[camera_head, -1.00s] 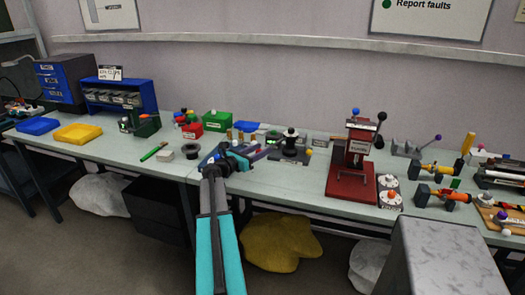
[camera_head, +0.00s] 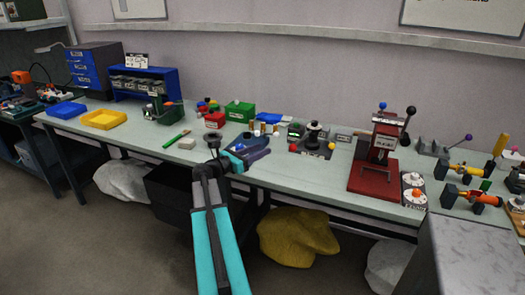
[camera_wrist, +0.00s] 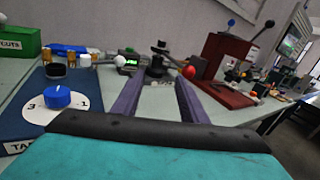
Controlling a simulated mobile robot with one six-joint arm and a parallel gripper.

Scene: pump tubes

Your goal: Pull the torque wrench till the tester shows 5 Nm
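The tester appears to be the dark unit (camera_head: 313,138) at mid-bench, with a black round-topped post on a dark base. It also shows in the wrist view (camera_wrist: 158,66), beside a small box with a lit green display (camera_wrist: 129,62); its reading is too small to make out. A pale-ended bar left of the display may be the torque wrench (camera_wrist: 92,61); I cannot be sure. A red ball (camera_wrist: 188,72) shows at the unit's right. My gripper (camera_head: 262,147) is left of the unit, apart from it. Its two fingers (camera_wrist: 158,98) are spread with nothing visible between them.
A blue board with a dial and blue knob (camera_wrist: 57,96) lies close at the left of my gripper. A red press (camera_head: 377,165) stands to the right. A grey block (camera_head: 470,255) stands in front right.

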